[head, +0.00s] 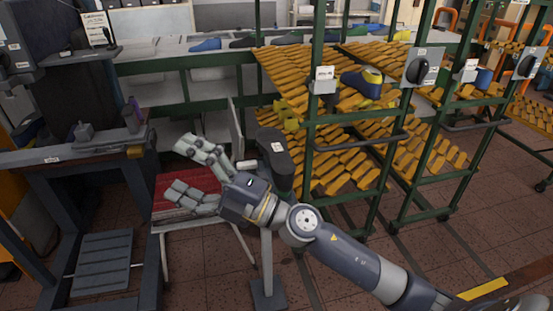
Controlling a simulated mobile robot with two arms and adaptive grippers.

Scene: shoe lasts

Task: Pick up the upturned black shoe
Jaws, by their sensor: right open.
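A dark, rounded, elongated form with a small white label (272,143) tops a grey post just behind my right wrist. It may be the upturned black shoe, but I cannot tell for sure, and its lower part is partly hidden. My right gripper (183,167) reaches in from the lower right, with its fingers spread and nothing between them. It points left, to the left of the dark form and over a red-topped stool (168,184). My left gripper is not in view.
Green racks (313,150) with yellow slatted shelves stand behind and to the right. A blue shoe last (362,84) lies on one. A dark workbench (60,157) stands at left. A grey bench (185,45) with several lasts runs along the back.

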